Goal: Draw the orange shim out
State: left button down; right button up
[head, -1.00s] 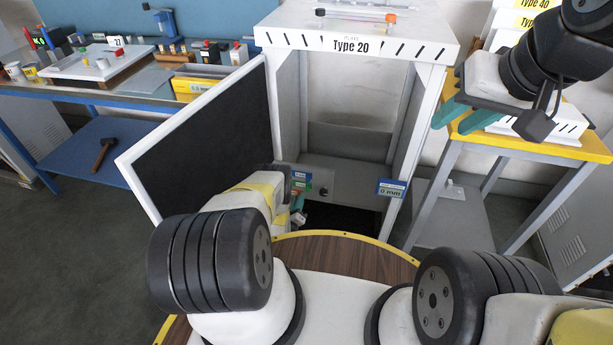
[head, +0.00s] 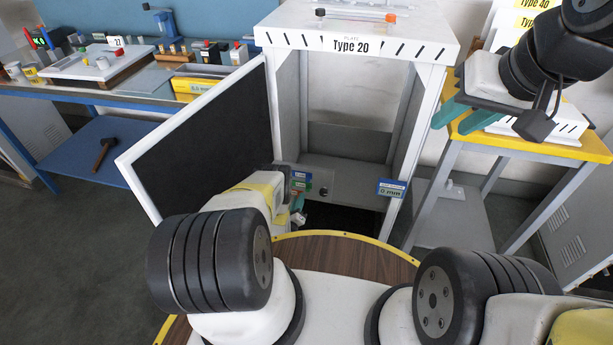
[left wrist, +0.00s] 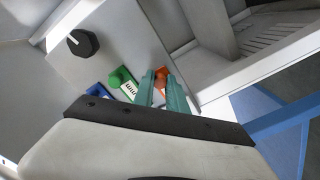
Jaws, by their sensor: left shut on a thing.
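The orange shim (left wrist: 161,73) shows in the left wrist view between the teal fingertips of my left gripper (left wrist: 160,88), which is shut on it. A green shim (left wrist: 122,80) and a blue shim (left wrist: 98,92) sit in a row to its left, by a grey panel (left wrist: 110,45) with a black knob (left wrist: 82,43). In the head view my left gripper (head: 298,203) is low inside the open Type 20 cabinet (head: 350,42), mostly hidden by my arm. My right gripper (head: 462,116) is open and empty beside the yellow-topped stand.
The cabinet's dark door (head: 205,140) stands open to the left of my arm. The yellow-topped stand (head: 580,146) is at the right. A workbench (head: 110,95) with trays and a hammer (head: 104,154) below is at the left.

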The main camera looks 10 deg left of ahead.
dwell(0.3)
pick_arm(q)
jog(key=shift+s+d, duration=0.15)
jog(key=shift+d, duration=1.85)
jog(key=c, duration=1.3)
grip_release()
jog(key=s, duration=0.7)
jog(key=shift+s+a, duration=0.1)
jog(key=shift+s, duration=0.3)
